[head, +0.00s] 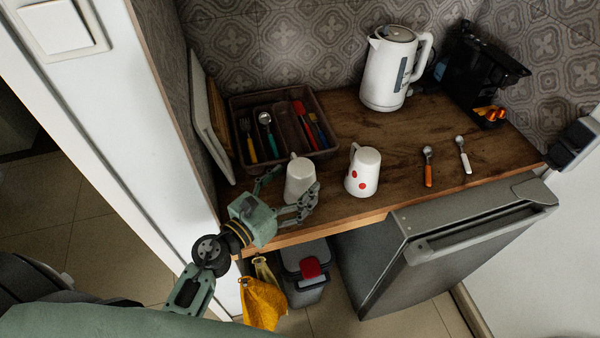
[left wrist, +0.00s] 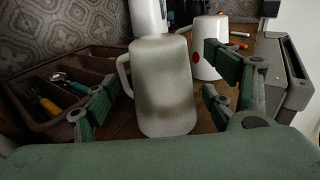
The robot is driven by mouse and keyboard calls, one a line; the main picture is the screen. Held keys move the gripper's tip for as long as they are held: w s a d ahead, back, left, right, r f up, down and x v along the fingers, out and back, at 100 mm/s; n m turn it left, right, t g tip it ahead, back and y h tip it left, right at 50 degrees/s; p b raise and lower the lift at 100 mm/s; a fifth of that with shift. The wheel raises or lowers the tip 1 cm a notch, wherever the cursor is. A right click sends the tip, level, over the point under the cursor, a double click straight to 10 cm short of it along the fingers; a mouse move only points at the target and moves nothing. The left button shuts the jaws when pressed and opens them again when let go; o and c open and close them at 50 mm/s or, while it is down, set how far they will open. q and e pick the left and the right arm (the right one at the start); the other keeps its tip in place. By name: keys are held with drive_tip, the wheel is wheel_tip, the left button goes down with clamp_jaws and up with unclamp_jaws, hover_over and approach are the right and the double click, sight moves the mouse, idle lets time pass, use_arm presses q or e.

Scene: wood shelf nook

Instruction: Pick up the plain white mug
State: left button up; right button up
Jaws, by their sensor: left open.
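The plain white mug (head: 299,180) stands upside down on the wooden counter, near its front edge at the left. My left gripper (head: 284,196) is at the mug, with its open fingers on either side of it. In the left wrist view the mug (left wrist: 162,88) is between the fingers of my left gripper (left wrist: 160,112), its handle toward the left. I cannot tell whether any finger touches it. A second white mug with red dots (head: 362,172) stands to its right and shows behind it in the left wrist view (left wrist: 206,50). My right gripper is not in view.
A brown cutlery tray (head: 240,104) lies behind the mug, with boards (head: 208,115) leaning at the left wall. A white kettle (head: 388,70) and a black coffee machine (head: 475,70) stand at the back. Two spoons (head: 428,168) lie at the right. The counter's front edge (head: 330,224) is close.

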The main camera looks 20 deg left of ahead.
use_arm(q)
drive_tip(key=x, duration=0.3)
drive_tip(key=shift+p, duration=0.35)
drive_tip(key=shift+w+d+f, duration=0.2)
drive_tip(key=shift+w, duration=0.25)
drive_tip(key=c, duration=1.7)
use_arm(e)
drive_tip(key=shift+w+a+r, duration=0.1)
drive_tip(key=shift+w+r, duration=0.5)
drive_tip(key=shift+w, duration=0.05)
